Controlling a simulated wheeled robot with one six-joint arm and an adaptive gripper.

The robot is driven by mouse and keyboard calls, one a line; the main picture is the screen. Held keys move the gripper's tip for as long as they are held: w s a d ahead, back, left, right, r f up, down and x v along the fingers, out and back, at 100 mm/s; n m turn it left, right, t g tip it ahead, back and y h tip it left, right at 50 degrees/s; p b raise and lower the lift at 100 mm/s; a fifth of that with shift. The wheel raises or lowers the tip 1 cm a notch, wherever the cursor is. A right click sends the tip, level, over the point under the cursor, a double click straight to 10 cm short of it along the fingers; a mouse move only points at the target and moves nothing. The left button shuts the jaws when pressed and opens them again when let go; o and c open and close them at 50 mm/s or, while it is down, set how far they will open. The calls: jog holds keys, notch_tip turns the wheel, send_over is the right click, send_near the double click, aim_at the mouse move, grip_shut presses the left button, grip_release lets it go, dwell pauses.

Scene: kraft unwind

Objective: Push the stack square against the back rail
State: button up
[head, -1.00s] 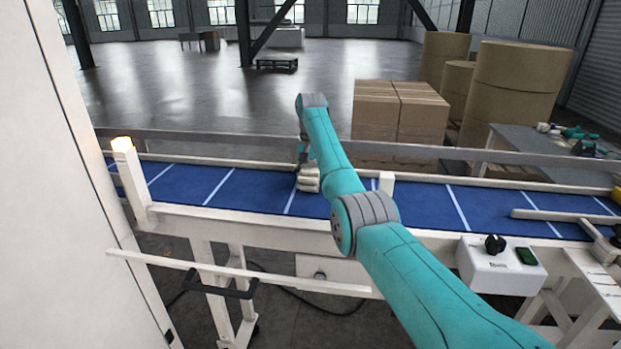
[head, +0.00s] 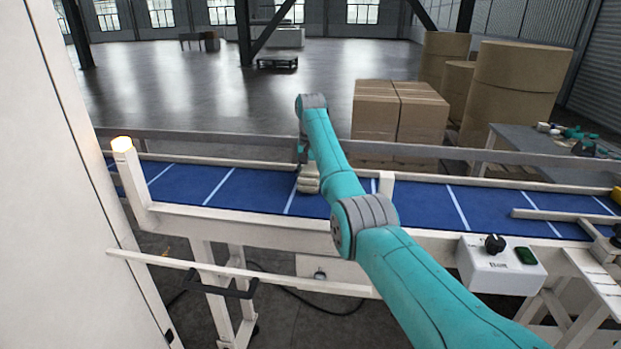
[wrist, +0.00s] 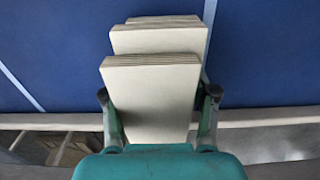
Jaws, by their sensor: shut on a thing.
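The stack (head: 308,185) of pale cream, flat pieces sits on the blue belt (head: 250,190), left of the picture's middle in the head view. In the wrist view the stack (wrist: 152,85) shows three stepped layers, offset from one another and not flush. My gripper (wrist: 159,94) has one finger on each side of the stack and is shut on it. In the head view my forearm partly hides the gripper and stack. The grey back rail (head: 230,138) runs along the belt's far side. Whether the stack touches it cannot be told.
A pale post with a lit lamp (head: 122,145) stands at the belt's left front. A control box (head: 500,265) is at the front right. A pale bar (head: 560,215) lies over the belt's right part. Cartons (head: 400,110) and brown rolls (head: 515,90) stand behind. The belt left of the stack is clear.

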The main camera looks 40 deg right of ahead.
jog(key=o, duration=1.2)
jog(key=shift+o, duration=0.2)
